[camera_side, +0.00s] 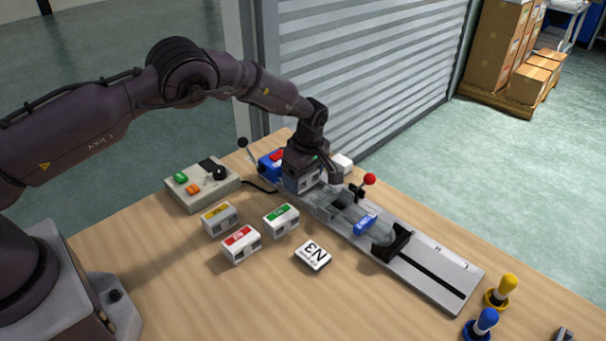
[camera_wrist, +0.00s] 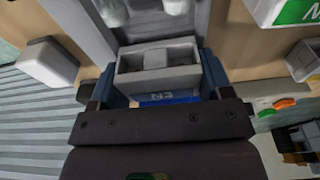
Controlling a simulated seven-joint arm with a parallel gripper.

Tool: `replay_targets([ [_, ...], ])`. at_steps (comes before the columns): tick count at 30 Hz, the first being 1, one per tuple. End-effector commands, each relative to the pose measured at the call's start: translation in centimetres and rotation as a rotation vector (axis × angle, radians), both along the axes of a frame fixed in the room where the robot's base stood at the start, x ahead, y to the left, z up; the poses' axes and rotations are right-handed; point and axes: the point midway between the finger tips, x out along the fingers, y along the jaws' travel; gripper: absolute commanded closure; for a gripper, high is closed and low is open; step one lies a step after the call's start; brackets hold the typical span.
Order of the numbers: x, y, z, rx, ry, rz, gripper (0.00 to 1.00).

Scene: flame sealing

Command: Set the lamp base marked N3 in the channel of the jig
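The lamp base marked N3 is a grey block with a blue label (camera_wrist: 168,97), seen between my gripper's fingers in the wrist view. In the side view its grey end (camera_side: 309,184) shows just under my gripper (camera_side: 303,182). My gripper (camera_wrist: 164,78) is shut on it, with one blue finger against each side. The jig (camera_side: 436,270) is a long grey rail, and its channel (camera_wrist: 165,24) shows just beyond the base in the wrist view. The base is at the jig's far left end; I cannot tell whether it touches the channel floor.
A clear glass tube with a blue tag (camera_side: 365,224) lies on the jig beside a red-knobbed lever (camera_side: 369,180). A control box (camera_side: 202,186) is farther left.

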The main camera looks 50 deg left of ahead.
Motion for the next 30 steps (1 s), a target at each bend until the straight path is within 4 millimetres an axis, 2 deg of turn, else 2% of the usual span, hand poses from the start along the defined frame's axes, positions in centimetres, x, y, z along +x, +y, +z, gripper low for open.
replay_targets([
  [1, -0.2, -0.2, -0.8, -0.004, -0.003, 0.005, 0.09],
  [2, -0.2, -0.2, -0.6, -0.004, -0.003, 0.005, 0.08],
  [3, -0.2, -0.3, -0.2, -0.004, -0.002, 0.004, 0.0],
  [5, -0.1, -0.4, 0.8, -0.004, -0.002, 0.003, 0.0],
  [15, 0.0, -1.4, 8.6, -0.002, -0.004, -0.001, 0.0],
  [21, 0.1, -1.8, 11.7, 0.0, -0.003, 0.0, 0.0],
  [30, 0.0, -1.9, 12.9, 0.001, 0.0, 0.0, 0.0],
])
